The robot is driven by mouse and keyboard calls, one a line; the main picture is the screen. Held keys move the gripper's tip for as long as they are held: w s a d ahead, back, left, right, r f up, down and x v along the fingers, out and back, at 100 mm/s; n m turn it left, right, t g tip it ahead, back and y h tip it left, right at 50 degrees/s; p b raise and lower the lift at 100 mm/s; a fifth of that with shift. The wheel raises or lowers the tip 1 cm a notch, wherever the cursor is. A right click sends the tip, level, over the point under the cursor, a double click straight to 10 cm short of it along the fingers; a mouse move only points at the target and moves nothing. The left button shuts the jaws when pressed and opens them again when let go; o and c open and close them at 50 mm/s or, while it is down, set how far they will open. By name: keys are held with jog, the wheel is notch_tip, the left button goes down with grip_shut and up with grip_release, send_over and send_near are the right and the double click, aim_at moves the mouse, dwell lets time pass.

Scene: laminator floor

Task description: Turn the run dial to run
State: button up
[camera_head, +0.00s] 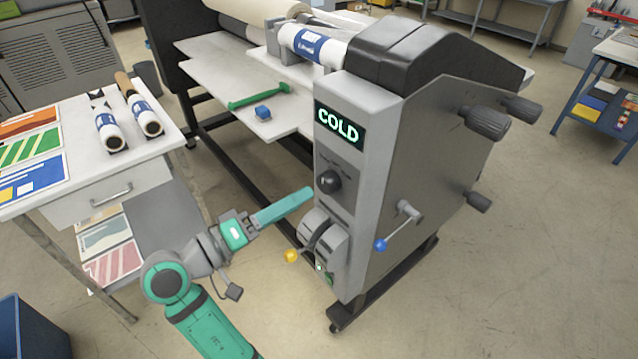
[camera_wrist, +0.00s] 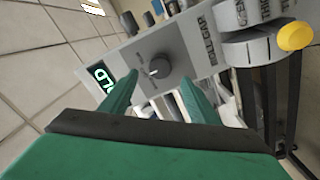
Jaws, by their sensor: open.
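The laminator's grey control panel (camera_head: 333,222) carries a lit green "COLD" display (camera_head: 339,126). Below it is a black round dial (camera_head: 330,181), the likely run dial; its markings are too small to read. In the wrist view the dial (camera_wrist: 160,68) lies ahead between my finger tips, with a small light mark on its face. My gripper (camera_head: 302,196) is open and empty, its fingers pointing at the panel just left of and below the dial. In the wrist view the fingers (camera_wrist: 157,95) stand either side of the dial, seemingly short of it.
Below the dial is a grey lever housing with a yellow knob (camera_head: 291,256). A blue-ended crank (camera_head: 381,245) sticks out of the machine's right side. A side table (camera_head: 98,178) stands left.

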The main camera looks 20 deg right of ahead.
aim_at(323, 186)
jog(key=x, duration=0.7)
jog(key=shift+d, duration=0.25)
jog(key=shift+f, duration=0.1)
jog(key=c, duration=1)
